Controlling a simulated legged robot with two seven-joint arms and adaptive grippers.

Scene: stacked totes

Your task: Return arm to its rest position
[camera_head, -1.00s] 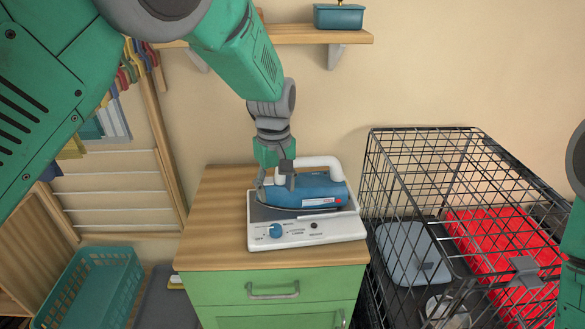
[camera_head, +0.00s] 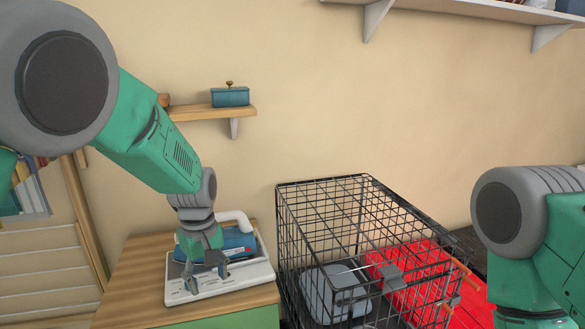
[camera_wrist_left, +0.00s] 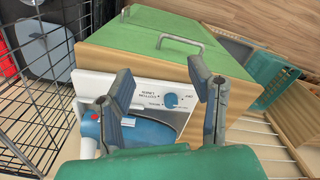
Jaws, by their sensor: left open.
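My left gripper (camera_head: 207,280) is over the front left part of the white base (camera_head: 245,281) on the wooden cabinet top. In the left wrist view the iron (camera_wrist_left: 90,130) shows at lower left, and the dial (camera_wrist_left: 171,100) lies between the fingers. My right arm shows at the right edge; its gripper is out of view.
A wall shelf (camera_head: 215,112) with a teal box is behind. A teal basket (camera_wrist_left: 280,70) is beside the cabinet in the left wrist view.

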